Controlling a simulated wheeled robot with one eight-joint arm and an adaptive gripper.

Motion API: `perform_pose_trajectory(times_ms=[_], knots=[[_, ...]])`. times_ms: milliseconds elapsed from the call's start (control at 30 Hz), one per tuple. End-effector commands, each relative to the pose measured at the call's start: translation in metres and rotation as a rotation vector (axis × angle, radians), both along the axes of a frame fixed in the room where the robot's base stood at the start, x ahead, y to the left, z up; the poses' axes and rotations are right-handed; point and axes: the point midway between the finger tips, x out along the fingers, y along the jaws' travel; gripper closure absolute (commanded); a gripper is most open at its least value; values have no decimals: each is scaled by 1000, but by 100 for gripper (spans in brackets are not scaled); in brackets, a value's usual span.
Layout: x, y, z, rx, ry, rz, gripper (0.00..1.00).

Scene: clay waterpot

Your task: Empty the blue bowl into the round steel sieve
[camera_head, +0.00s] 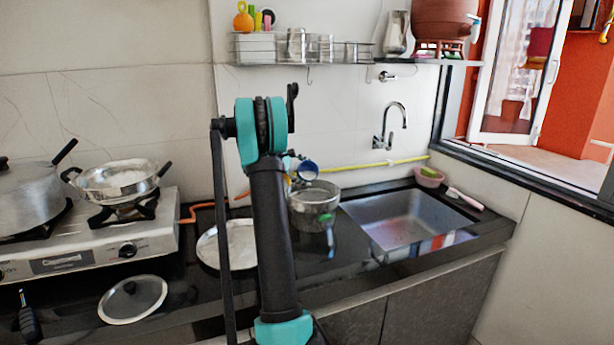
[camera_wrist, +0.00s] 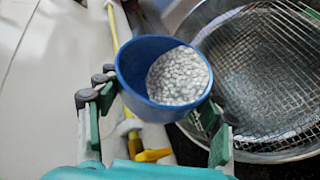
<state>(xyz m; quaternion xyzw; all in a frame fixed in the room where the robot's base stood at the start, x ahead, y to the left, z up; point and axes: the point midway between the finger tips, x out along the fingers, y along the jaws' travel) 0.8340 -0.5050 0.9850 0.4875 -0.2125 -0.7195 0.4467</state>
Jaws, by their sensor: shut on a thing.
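The blue bowl (camera_wrist: 130,68) is held in my gripper (camera_wrist: 155,98), with a finger on each side of it. A mass of small white pieces (camera_wrist: 180,77) lies inside the bowl. The round steel sieve (camera_wrist: 265,75) is right of the bowl in the wrist view, and its mesh looks bare where it shows. In the head view the bowl (camera_head: 308,170) is tilted above the sieve's back-left rim, and the sieve (camera_head: 314,205) stands on the dark counter. My arm hides most of my gripper there.
A steel plate (camera_head: 228,245) lies left of the sieve, partly behind my arm. The sink (camera_head: 400,215) is to the right. A stove with a pot (camera_head: 30,200) and a pan (camera_head: 118,182) is at left. A yellow hose (camera_head: 375,163) runs along the wall.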

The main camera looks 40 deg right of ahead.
Motion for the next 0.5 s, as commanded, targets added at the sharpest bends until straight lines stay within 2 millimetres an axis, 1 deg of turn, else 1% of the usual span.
perform_pose_trajectory(times_ms=[367,500], knots=[[0,0,0,-1,-1,0,67],[-2,0,1,-16,-57,1,67]])
